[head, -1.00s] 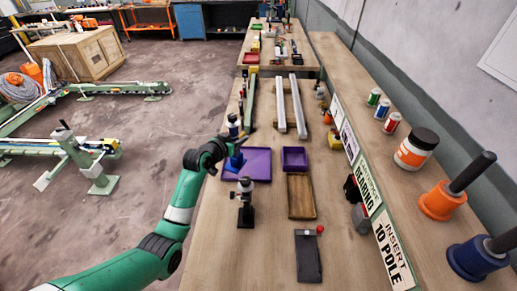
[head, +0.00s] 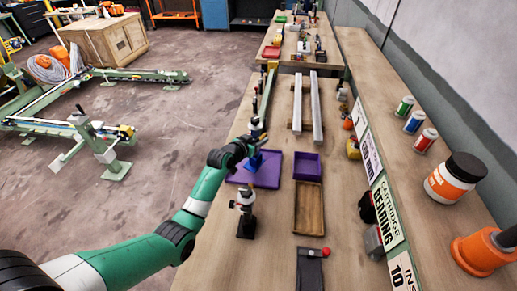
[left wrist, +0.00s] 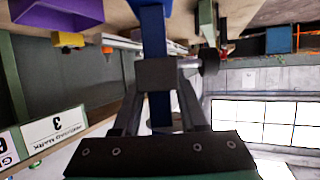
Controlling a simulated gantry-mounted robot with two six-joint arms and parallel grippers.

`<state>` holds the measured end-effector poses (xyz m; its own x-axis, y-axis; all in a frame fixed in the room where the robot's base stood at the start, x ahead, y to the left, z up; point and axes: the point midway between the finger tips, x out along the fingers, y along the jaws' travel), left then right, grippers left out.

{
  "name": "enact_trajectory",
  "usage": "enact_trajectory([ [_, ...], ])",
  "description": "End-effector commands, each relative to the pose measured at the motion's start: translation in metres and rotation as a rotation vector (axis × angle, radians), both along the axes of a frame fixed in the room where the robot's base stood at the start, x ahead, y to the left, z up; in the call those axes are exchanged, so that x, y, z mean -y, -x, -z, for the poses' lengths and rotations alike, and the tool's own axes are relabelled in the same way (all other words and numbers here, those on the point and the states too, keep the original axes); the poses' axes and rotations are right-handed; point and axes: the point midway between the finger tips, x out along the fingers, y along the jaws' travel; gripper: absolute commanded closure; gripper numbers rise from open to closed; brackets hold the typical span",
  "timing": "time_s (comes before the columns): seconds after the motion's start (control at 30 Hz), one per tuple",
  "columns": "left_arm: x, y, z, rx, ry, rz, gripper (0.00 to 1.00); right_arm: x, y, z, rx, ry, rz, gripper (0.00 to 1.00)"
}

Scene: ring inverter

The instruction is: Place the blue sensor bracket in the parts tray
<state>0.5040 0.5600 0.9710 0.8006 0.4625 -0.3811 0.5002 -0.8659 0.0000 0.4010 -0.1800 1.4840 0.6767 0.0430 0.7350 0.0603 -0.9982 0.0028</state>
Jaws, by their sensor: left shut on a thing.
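The blue sensor bracket (head: 254,161) is held upright by my left gripper (head: 246,145) over the flat purple tray (head: 270,176). In the left wrist view the blue bracket (left wrist: 153,28) passes between the fingers of the left gripper (left wrist: 157,73), which is shut on it. I cannot tell whether the bracket's lower end touches the tray. A smaller, deeper purple bin (head: 307,174) stands just right of the tray, and a purple container (left wrist: 55,14) shows at the top left of the wrist view. My right gripper is not in view.
A black stand with a pale top (head: 245,215) stands close in front of the tray. A wooden tray (head: 308,212) and a dark plate with a red knob (head: 310,268) lie to its right. Two long rails (head: 317,108) lie behind.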

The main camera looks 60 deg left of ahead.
Motion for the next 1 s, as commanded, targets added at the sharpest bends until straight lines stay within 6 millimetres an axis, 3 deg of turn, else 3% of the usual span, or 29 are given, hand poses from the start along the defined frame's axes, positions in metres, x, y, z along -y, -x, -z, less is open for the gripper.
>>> enact_trajectory([
  [0.2, 0.000, 0.000, 0.034, 0.000, -0.001, 0.000, 1.00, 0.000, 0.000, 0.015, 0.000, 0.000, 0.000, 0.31],
  [0.57, 0.000, 0.000, 0.038, 0.000, -0.001, 0.000, 1.00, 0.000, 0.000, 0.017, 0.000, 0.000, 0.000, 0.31],
  [0.6, 0.000, 0.000, 0.038, -0.002, 0.001, 0.000, 0.53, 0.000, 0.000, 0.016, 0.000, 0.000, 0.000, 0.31],
  [0.7, 0.000, 0.000, 0.038, -0.002, 0.001, 0.000, 0.35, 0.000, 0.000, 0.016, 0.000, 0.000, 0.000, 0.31],
  [0.77, 0.000, 0.000, 0.038, -0.002, 0.001, 0.000, 0.28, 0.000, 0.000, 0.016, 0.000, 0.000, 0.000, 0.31],
  [1.0, 0.000, 0.000, 0.037, -0.002, 0.001, 0.000, 0.28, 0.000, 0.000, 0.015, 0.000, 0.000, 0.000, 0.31],
])
